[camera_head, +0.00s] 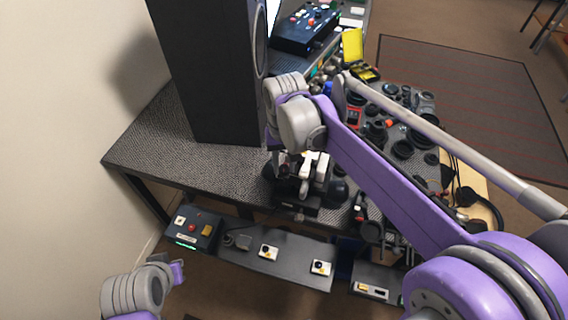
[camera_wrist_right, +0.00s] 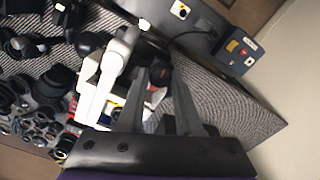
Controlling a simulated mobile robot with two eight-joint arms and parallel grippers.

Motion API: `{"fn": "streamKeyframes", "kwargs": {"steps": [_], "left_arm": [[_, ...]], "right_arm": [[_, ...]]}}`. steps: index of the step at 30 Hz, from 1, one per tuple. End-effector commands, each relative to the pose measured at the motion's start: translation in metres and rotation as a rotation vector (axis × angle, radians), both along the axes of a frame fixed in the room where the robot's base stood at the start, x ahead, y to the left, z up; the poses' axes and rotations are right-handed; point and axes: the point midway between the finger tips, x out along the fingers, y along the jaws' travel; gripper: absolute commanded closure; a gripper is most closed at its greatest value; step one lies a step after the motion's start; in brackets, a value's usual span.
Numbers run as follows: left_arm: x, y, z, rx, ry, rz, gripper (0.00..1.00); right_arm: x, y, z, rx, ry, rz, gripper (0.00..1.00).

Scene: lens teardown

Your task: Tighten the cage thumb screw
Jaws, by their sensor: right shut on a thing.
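In the right wrist view, my right gripper (camera_wrist_right: 163,76) has its two grey fingers around a small dark part with a reddish tint, which looks like the cage thumb screw (camera_wrist_right: 158,68). The fingers hide much of it. Beside it, a white and grey rig (camera_wrist_right: 100,80) stands on the bench. In the head view, the rig (camera_head: 312,172) shows white parts near the bench's front edge, just below my right wrist. The right fingers are mostly hidden there. Only links of my left arm show at the bottom left, with no left fingers visible.
A tall dark box (camera_head: 205,75) stands on the patterned bench (camera_head: 140,140) behind the rig. Several black lens parts (camera_head: 402,148) crowd the bench to the right. A lower shelf (camera_head: 290,258) with small switch boxes runs along the front. The bench's left end is clear.

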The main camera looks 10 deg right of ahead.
Motion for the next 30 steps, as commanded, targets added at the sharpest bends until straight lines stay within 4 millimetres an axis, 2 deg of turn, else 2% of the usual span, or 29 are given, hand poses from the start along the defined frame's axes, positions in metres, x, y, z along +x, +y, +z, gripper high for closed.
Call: {"fn": "streamKeyframes", "kwargs": {"steps": [12, 28, 29, 30], "left_arm": [[-0.0004, 0.0000, -0.0010, 0.000, 0.001, 0.000, 1.00], [-0.0004, 0.0000, -0.0010, 0.000, 0.001, 0.000, 1.00], [-0.0004, 0.0000, -0.0010, 0.000, 0.001, 0.000, 1.00], [-0.0004, 0.0000, -0.0010, 0.000, 0.001, 0.000, 1.00]], "right_arm": [[0.0006, -0.0005, 0.0011, 0.000, 0.000, -0.177, 1.00], [0.0007, -0.0005, 0.0012, 0.000, -0.001, -0.198, 1.00], [0.0006, -0.0004, 0.0012, 0.001, -0.001, -0.198, 0.62], [0.0006, -0.0004, 0.0012, 0.001, 0.000, -0.197, 0.55]]}}
